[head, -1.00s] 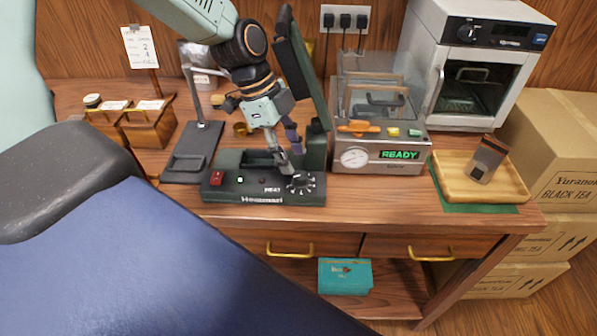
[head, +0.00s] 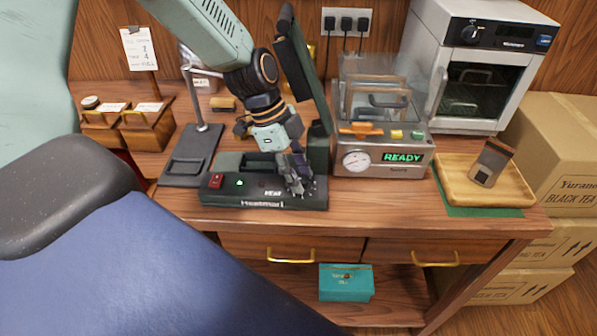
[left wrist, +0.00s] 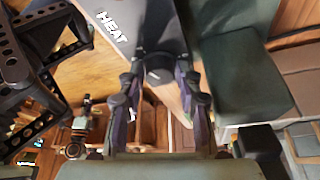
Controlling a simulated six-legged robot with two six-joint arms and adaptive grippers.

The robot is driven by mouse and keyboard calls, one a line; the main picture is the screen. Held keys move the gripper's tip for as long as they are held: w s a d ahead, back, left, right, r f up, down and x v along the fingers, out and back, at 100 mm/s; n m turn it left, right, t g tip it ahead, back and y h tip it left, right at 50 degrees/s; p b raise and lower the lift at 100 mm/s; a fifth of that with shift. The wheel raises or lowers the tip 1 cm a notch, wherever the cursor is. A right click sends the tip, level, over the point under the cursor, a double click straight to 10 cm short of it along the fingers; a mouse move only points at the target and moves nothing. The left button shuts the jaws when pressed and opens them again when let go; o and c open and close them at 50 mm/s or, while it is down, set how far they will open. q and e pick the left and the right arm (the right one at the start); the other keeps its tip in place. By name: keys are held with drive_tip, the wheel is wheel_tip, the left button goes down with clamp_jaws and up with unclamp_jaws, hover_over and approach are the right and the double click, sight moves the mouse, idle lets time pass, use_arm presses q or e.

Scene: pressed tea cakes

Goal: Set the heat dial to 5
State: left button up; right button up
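The black heat sealer (head: 225,197) stands at the front of the table, with a red switch and a small green light on its panel. Its heat dial is at the right end of the panel, hidden in the head view by my left gripper (head: 301,185). In the left wrist view the dark dial (left wrist: 159,64) lies between the two fingertips of my left gripper (left wrist: 160,85), beside the HEAT label (left wrist: 112,27). The fingers are apart, one on each side of the dial; whether they press on it is unclear. The dial's numbers and setting cannot be read. My right gripper is not in view.
The sealer's raised lid (head: 303,70) stands close behind my left gripper. A machine with a READY display (head: 403,157) is just to the right. A wooden tray (head: 452,190) and an oven (head: 480,60) are farther right. A dark scale-like stand (head: 185,170) is to the left.

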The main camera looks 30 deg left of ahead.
use_arm(q)
drive_tip(key=c, duration=0.3)
drive_tip(key=shift+c, duration=0.2)
drive_tip(key=shift+r+n+p, duration=0.1)
drive_tip(key=shift+n+p, duration=0.2)
